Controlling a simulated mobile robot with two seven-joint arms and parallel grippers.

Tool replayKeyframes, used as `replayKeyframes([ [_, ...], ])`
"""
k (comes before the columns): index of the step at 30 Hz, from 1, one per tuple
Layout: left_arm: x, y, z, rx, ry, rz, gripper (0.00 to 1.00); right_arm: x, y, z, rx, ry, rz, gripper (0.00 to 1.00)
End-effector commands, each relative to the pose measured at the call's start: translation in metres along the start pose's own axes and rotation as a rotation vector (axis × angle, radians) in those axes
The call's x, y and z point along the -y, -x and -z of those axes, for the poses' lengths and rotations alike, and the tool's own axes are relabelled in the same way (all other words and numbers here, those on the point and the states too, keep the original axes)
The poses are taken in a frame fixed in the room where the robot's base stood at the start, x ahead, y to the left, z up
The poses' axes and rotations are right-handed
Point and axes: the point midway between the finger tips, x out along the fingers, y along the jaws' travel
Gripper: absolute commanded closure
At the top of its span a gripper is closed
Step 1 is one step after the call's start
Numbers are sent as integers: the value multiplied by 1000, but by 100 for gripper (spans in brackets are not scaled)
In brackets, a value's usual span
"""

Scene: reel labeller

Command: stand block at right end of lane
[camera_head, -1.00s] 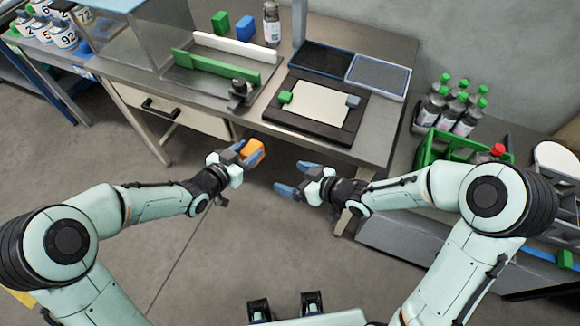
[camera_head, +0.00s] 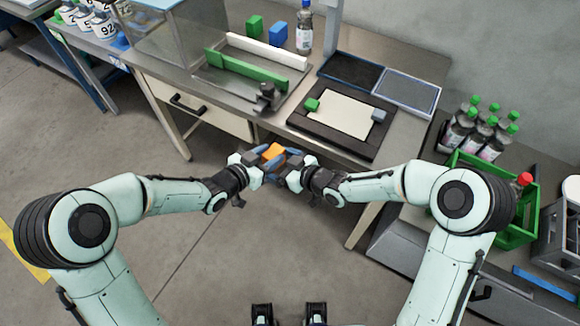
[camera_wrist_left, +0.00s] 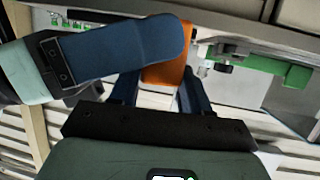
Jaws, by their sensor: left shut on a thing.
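The orange block (camera_head: 272,151) is held in my left gripper (camera_head: 262,163), in front of the table's edge. In the left wrist view the block (camera_wrist_left: 166,70) stands between the left fingers. My right gripper (camera_head: 285,166) has come in from the right, its blue fingers spread on either side of the block. One right finger (camera_wrist_left: 125,50) covers part of the block in the wrist view; whether it touches cannot be told. The lane (camera_head: 250,66) runs between a green rail (camera_head: 245,69) and a white rail (camera_head: 266,51) on the table.
A dark clamp (camera_head: 266,97) sits at the green rail's right end. A black-framed board (camera_head: 340,118) lies to the right. A green bottle crate (camera_head: 518,232) stands further right.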

Motion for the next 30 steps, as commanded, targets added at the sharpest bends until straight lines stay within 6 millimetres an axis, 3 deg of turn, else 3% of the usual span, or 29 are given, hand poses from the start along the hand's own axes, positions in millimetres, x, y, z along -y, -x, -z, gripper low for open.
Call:
replayKeyframes([
  [12,0,0,1,-1,-1,0,88,0,-8,0,1,0,-1,6],
  [17,0,0,1,-2,0,0,88,0,-8,0,1,0,0,58],
  [18,0,0,1,-2,0,0,88,0,-8,0,1,0,1,66],
  [19,0,0,1,-2,0,1,88,1,-8,0,0,0,1,66],
  [20,0,0,1,-2,-1,1,50,1,-8,0,-1,1,2,66],
  [22,0,0,1,-2,0,1,27,1,-8,1,-1,1,2,72],
  [23,0,0,1,-2,0,1,24,1,-8,1,-1,1,2,72],
  [30,0,0,0,0,0,0,24,0,-8,1,-1,0,0,72],
])
